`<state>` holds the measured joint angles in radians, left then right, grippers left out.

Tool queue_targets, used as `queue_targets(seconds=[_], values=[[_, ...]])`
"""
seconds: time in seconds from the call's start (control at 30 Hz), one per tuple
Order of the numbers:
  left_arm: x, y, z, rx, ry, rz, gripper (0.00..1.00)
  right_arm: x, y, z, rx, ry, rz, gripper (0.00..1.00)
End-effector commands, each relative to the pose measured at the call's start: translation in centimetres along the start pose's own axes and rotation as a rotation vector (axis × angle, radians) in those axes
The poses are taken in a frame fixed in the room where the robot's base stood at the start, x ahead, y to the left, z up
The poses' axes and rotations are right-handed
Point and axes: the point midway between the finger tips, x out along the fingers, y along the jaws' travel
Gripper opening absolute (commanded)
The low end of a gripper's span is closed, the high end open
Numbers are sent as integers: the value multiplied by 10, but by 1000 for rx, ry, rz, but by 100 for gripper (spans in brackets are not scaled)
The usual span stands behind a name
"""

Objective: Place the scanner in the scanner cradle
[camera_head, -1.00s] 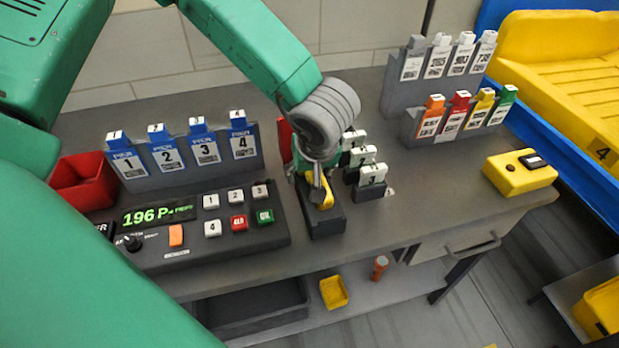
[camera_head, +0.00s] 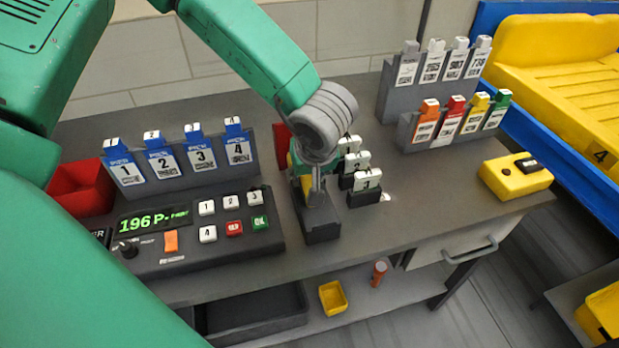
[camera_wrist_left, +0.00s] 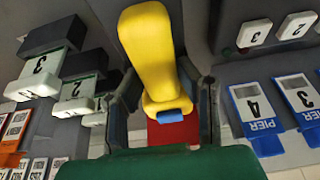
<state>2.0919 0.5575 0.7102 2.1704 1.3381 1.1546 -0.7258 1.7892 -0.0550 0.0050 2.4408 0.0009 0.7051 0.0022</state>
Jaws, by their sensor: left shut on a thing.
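The yellow scanner (camera_wrist_left: 152,55) with a blue end shows large in the left wrist view, between the fingers of my left gripper (camera_wrist_left: 162,112). The left gripper also shows in the head view (camera_head: 314,185), pointing down over the dark block that looks like the scanner cradle (camera_head: 320,228), at the bench's front middle. The gripper is shut on the scanner. In the head view the gripper mostly hides the scanner, and I cannot tell whether the scanner touches the cradle. My right gripper is not in view.
Black-and-white numbered tags (camera_head: 366,180) stand close right of the gripper. A red piece (camera_head: 282,145) stands behind it. The button console (camera_head: 190,240) and blue pier tags (camera_head: 200,155) are left. A yellow device (camera_head: 515,177) lies right, with clear bench between.

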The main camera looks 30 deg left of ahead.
Motion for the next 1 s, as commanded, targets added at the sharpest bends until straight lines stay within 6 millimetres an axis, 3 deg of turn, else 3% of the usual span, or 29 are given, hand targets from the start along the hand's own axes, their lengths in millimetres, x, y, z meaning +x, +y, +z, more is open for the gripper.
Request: queue_targets(seconds=[0.1,0.3,0.53,0.73,1.0], values=[[-28,1,-12,-3,5,9,0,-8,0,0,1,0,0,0],[-63,1,-26,-2,3,10,0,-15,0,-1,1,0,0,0],[-83,4,-20,12,-36,-2,0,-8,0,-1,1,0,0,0],[-81,6,-6,-5,-80,-8,0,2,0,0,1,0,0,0],[-36,6,12,-9,-88,-8,0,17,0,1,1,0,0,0]])
